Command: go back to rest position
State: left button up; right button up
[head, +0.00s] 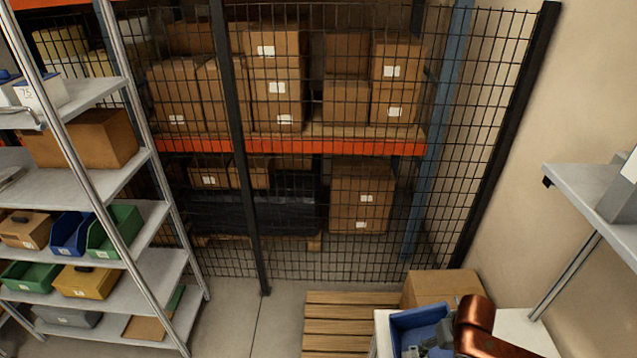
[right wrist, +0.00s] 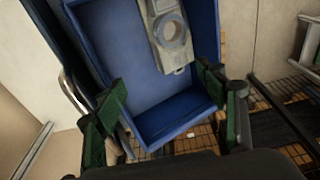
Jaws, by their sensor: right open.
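My right gripper (right wrist: 165,112) shows in the right wrist view with its two green-padded fingers spread wide apart and nothing held between them. Beyond the fingers is a blue bin (right wrist: 185,126) with a grey part in it (right wrist: 165,62) that has a round ring. In the head view the blue bin (head: 405,322) stands at the bottom, beside my copper-coloured right arm. Grey shapes inside it are partly cut off by the frame edge. I cannot tell the gap between gripper and bin. My left gripper is not in view.
The bin stands on a white surface (head: 515,325). A cardboard box (head: 440,286) and a wooden pallet (head: 343,322) lie behind it and to the left. A shelf rack (head: 100,180) stands left, a grey shelf (head: 590,190) right. A wire fence (head: 290,255) closes the back.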

notch_tip(320, 180, up, 7)
jog(key=w+a+f+b, duration=0.5)
jog(key=a+b, duration=0.2)
jog(key=a, duration=0.1)
jog(key=w+a+f+n+b, duration=0.1)
jog(key=w+a+f+b, duration=0.4)
jog(key=a+b, duration=0.3)
jog(key=shift+w+f, duration=0.25)
jog(key=shift+f, duration=0.15)
